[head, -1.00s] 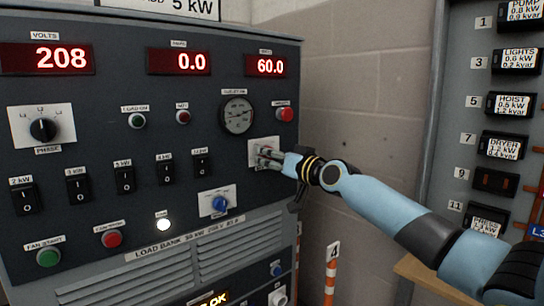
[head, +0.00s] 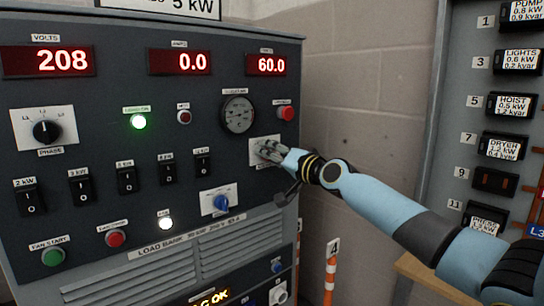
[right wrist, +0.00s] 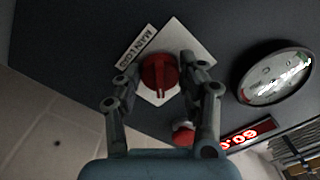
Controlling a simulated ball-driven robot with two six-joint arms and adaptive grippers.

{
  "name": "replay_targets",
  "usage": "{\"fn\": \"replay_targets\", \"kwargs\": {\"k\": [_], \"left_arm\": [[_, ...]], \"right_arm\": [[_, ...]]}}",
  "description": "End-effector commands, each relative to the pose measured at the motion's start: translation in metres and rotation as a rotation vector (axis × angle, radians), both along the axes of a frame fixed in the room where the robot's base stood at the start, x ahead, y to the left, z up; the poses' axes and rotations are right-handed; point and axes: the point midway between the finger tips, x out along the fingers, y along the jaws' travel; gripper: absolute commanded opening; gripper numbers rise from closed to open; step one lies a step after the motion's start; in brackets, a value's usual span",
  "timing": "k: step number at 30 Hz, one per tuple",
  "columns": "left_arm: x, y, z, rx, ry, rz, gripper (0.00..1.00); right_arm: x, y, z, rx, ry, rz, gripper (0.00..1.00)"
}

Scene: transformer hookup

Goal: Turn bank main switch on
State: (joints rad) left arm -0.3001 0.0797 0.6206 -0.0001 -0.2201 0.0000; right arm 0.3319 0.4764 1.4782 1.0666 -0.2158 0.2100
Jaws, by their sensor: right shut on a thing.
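The bank main switch is a red rotary knob on a white plate, seen in the right wrist view (right wrist: 159,74) with a label reading MAIN LOAD beside it. In the head view the white plate (head: 256,161) is at the right side of the load bank panel, and the knob is mostly hidden by my fingers. My right gripper (head: 268,149) is shut on the knob, one finger on each side of it. The green load-on lamp (head: 138,121) is lit. My left gripper is not in view.
A round gauge (head: 238,114) and a red button (head: 286,112) sit just above the switch. A blue knob (head: 221,203) is below it. Meters read 208, 0.0 and 60.0. A breaker panel (head: 456,130) stands at the right, beyond a bare block wall.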

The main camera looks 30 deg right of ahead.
Motion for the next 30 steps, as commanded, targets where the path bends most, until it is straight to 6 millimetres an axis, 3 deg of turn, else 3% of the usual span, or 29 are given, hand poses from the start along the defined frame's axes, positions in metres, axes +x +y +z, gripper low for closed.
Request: {"fn": "replay_targets", "kwargs": {"k": [10, 11, 15, 25, 30], "left_arm": [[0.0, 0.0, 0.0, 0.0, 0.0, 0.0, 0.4], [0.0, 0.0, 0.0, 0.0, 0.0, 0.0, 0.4], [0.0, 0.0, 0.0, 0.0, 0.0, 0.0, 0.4], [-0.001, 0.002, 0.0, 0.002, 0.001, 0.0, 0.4], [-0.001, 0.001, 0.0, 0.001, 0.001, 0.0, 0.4]], "right_arm": [[-0.001, 0.0, -0.003, 0.004, 0.006, 0.0, 0.08], [-0.001, 0.0, -0.003, 0.003, 0.007, 0.001, 0.44], [0.0, 0.0, -0.002, 0.003, 0.004, 0.001, 0.63], [-0.004, 0.0, -0.001, 0.002, 0.002, 0.0, 0.63], [-0.026, -0.002, -0.002, -0.003, 0.004, 0.001, 0.63]]}}
